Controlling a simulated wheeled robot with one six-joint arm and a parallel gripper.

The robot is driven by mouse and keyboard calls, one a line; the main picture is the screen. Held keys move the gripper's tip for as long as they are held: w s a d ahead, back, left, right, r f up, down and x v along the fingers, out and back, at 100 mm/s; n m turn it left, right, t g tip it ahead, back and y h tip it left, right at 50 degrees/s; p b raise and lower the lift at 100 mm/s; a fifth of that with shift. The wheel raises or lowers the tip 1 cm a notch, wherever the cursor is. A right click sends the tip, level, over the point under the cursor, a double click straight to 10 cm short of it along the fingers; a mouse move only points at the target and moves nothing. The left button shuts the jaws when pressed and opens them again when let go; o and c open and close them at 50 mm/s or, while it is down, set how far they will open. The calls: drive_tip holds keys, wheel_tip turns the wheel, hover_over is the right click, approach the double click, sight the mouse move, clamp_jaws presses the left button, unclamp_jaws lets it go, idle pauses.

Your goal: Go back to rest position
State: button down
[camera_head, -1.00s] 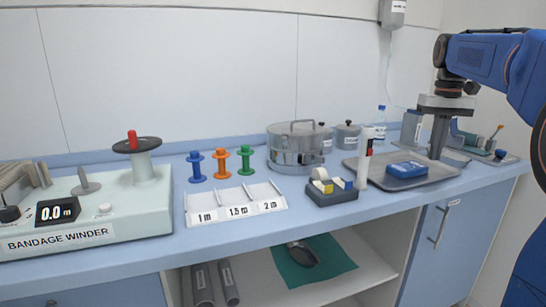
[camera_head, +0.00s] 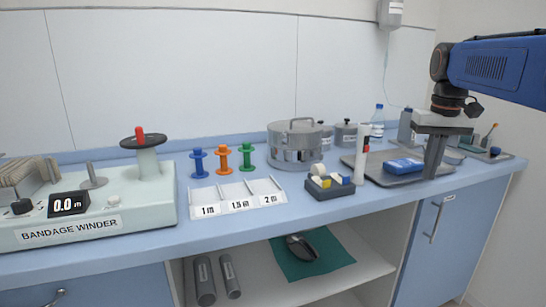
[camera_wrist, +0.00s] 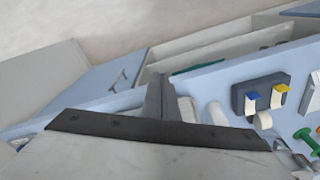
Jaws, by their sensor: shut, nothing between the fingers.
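My gripper (camera_head: 434,160) hangs from my blue arm at the right of the head view, fingers pointing down and pressed together. It is shut and empty. In that view it overlaps the right part of the grey metal tray (camera_head: 377,180), on which a blue box (camera_head: 403,166) lies. I cannot tell the exact height of the fingertips above the counter. In the wrist view the shut fingers (camera_wrist: 161,98) stand out over the counter edge, with the open shelf beyond.
A bottle (camera_head: 377,121) stands behind. The lower shelf (camera_head: 330,275) is open.

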drive_tip(key=s+a+f+t, duration=0.2)
drive_tip(key=s+a+f, duration=0.3)
drive_tip(key=s+f, duration=0.6)
drive_tip(key=s+a+f+n+t, duration=0.1)
drive_tip(key=s+a+f, duration=0.4)
drive_tip(key=s+f, duration=0.6)
drive_tip(key=shift+s+a+n+t, duration=0.3)
drive_tip(key=shift+s+t, duration=0.1)
drive_tip(key=shift+s, duration=0.5)
